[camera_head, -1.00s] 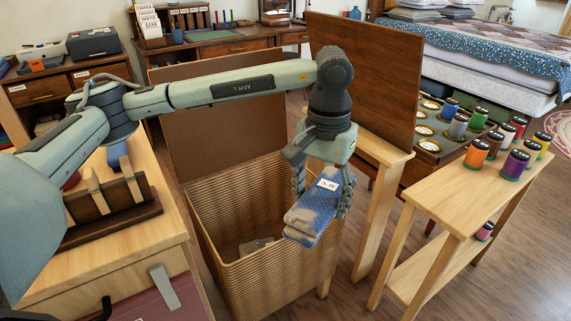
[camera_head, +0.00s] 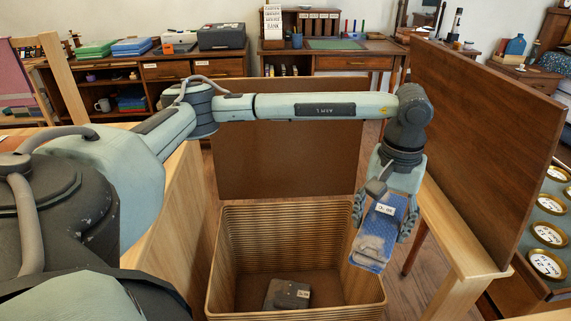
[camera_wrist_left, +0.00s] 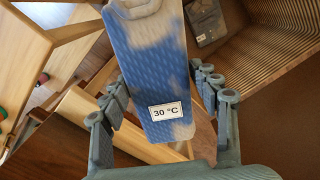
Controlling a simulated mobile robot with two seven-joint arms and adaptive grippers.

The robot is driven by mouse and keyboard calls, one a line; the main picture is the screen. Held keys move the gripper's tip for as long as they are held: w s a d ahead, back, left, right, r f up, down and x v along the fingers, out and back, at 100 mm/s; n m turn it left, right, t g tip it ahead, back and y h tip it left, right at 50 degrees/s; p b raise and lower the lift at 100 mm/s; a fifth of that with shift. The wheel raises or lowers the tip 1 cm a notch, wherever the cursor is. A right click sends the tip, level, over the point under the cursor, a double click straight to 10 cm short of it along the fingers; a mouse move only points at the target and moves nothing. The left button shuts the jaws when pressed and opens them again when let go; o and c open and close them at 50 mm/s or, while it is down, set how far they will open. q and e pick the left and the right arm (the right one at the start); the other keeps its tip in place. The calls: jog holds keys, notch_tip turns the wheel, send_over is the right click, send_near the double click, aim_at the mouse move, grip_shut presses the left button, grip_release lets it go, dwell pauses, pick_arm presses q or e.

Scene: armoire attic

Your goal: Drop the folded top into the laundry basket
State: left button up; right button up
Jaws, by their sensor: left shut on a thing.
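The folded top (camera_head: 376,238), mottled blue and beige with a white label, hangs from my left gripper (camera_head: 383,222). The gripper is shut on it, at the right rim of the laundry basket. The left wrist view shows the top (camera_wrist_left: 148,60) between the two fingers (camera_wrist_left: 165,112), its label reading 30 °C. The tall, ribbed tan laundry basket (camera_head: 225,262) stands open at the lower middle. A dark labelled item (camera_head: 290,295) lies on its floor, also seen in the left wrist view (camera_wrist_left: 205,22). My right gripper is out of view.
A brown upright panel (camera_head: 288,160) stands behind the basket. A large dark wooden board (camera_head: 480,150) stands on a pale wooden stand (camera_head: 462,235) close right of the gripper. Desks (camera_head: 190,70) line the back wall. Pale furniture (camera_head: 170,215) stands left.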

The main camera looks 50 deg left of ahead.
pick_arm(q)
jog(key=s+a+f+n, duration=0.2)
jog(key=a+f+n, duration=0.5)
jog(key=a+n, duration=0.15)
jog(key=s+a+f+n, duration=0.2)
jog(key=a+f+n, duration=0.45)
jog(key=a, duration=0.25)
jog(key=f, duration=0.5)
jog(key=shift+w+a+f, duration=0.1)
jog(key=shift+a+f, duration=0.15)
jog(key=shift+f, duration=0.15)
jog(key=o, duration=1.3)
jog(key=shift+o, duration=0.3)
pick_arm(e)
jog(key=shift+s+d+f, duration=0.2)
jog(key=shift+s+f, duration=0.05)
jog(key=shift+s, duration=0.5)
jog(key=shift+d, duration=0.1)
